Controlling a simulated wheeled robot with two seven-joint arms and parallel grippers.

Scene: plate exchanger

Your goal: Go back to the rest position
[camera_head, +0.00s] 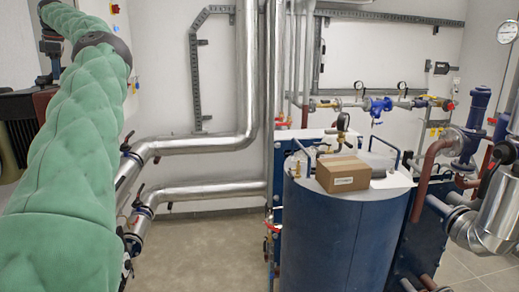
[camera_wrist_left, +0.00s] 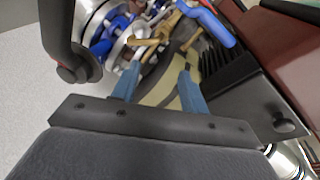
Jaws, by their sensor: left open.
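My left arm, in a quilted green sleeve, comes in from the left in the head view and bends over at the top left corner. My left gripper (camera_head: 51,72) hangs there, small and dark, pointing down near a dark ribbed machine (camera_head: 20,125). In the left wrist view, the two blue fingers of the left gripper (camera_wrist_left: 156,75) stand apart, with nothing visibly held between them. The ribbed machine's black fins (camera_wrist_left: 228,75) show just beyond the fingers. My right gripper is in neither view.
Silver pipes (camera_head: 205,145) run along the back wall. A blue tank (camera_head: 335,235) carries a cardboard box (camera_head: 343,174). In the left wrist view, a blue lever (camera_wrist_left: 208,22) and yellow-handled fittings (camera_wrist_left: 145,42) lie close beyond the fingers. Clear floor (camera_head: 205,250) lies between arm and tank.

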